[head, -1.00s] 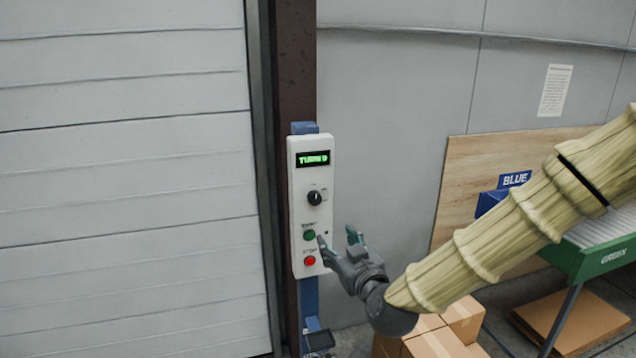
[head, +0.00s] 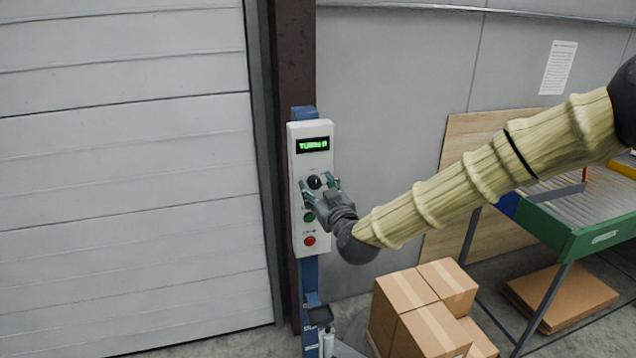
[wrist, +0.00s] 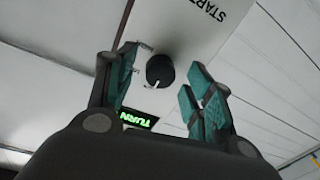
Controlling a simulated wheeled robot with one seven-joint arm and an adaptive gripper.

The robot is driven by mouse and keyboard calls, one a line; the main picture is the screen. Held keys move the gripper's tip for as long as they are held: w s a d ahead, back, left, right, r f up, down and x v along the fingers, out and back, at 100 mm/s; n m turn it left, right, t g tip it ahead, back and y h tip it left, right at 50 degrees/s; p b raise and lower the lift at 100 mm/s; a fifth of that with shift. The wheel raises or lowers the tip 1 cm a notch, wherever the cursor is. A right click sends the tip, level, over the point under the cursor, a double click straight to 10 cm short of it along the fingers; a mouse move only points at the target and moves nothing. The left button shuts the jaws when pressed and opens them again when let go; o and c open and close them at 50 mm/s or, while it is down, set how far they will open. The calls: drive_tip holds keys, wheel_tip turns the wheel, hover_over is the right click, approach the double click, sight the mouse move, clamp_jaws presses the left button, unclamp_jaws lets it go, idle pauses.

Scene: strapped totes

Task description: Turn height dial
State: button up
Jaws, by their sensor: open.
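The height dial (head: 314,182) is a black round knob on a white control panel (head: 298,236), below a green-lit display (head: 313,145) whose text begins with "TURN". My gripper (head: 320,187) is open in front of the panel at the dial's height. In the wrist view the dial (wrist: 160,70) shows between the two teal fingertips (wrist: 163,84), with clear gaps on both sides. Whether the fingers reach around its sides in depth I cannot tell. A green button (head: 309,217) and a red button (head: 310,240) sit below the dial; my gripper partly covers the area near the green one.
The panel is on a blue post (head: 310,275) beside a brown column (head: 294,60) and a white shutter door (head: 130,180). Cardboard boxes (head: 425,310) stand on the floor at lower right. A green-sided roller conveyor (head: 590,240) is at right.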

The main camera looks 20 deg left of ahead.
drive_tip(key=shift+w+a, duration=0.3)
drive_tip(key=shift+w, duration=0.05)
drive_tip(key=c, duration=1)
